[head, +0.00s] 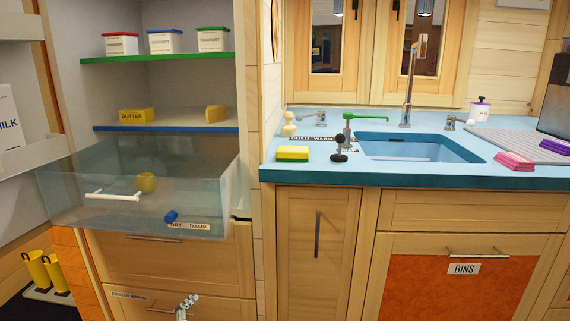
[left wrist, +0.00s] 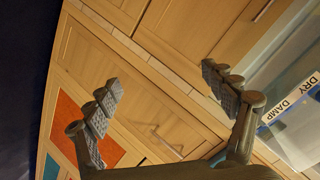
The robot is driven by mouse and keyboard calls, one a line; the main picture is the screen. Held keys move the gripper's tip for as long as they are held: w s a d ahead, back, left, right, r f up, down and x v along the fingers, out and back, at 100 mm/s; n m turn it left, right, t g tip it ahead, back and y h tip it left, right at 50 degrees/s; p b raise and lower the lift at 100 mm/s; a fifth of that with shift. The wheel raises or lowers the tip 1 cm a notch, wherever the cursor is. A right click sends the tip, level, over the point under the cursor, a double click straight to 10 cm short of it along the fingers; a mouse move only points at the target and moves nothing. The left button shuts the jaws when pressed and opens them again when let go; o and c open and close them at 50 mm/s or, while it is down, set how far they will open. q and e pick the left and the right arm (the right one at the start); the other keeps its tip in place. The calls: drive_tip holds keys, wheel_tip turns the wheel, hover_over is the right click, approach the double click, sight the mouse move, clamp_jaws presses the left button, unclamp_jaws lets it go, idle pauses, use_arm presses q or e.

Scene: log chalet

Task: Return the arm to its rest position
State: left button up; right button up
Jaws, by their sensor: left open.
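My left gripper (head: 187,305) shows at the bottom edge of the head view, in front of the lower wooden drawers; only a small grey part of it is visible. In the left wrist view my left gripper (left wrist: 160,82) has its two fingers wide apart with nothing between them. Wooden cabinet fronts (left wrist: 150,120) lie beyond the fingers. My right gripper is in neither view.
A clear drawer (head: 60,200) with a white handle (head: 112,196) sticks out of the fridge, above and left of my gripper. Its DRY DAMP label (left wrist: 290,103) shows right of the fingers. The blue counter (head: 400,178) with sink is at right.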

use_arm(q)
drive_tip(key=s+a+f+n+g, duration=0.2)
drive_tip(key=s+a+f+g, duration=0.1)
drive_tip(key=s+f, duration=0.4)
drive_tip(key=s+a+f+n+g+y, duration=0.1)
drive_tip(key=s+a+f+n+g, duration=0.2)
drive_tip(key=s+f, duration=0.4)
drive_tip(key=s+a+f+n+g+y, duration=0.1)
drive_tip(key=s+a+f+n+g, duration=0.2)
drive_tip(key=s+f, duration=0.4)
drive_tip(key=s, duration=0.7)
drive_tip(key=shift+s+g, duration=0.4)
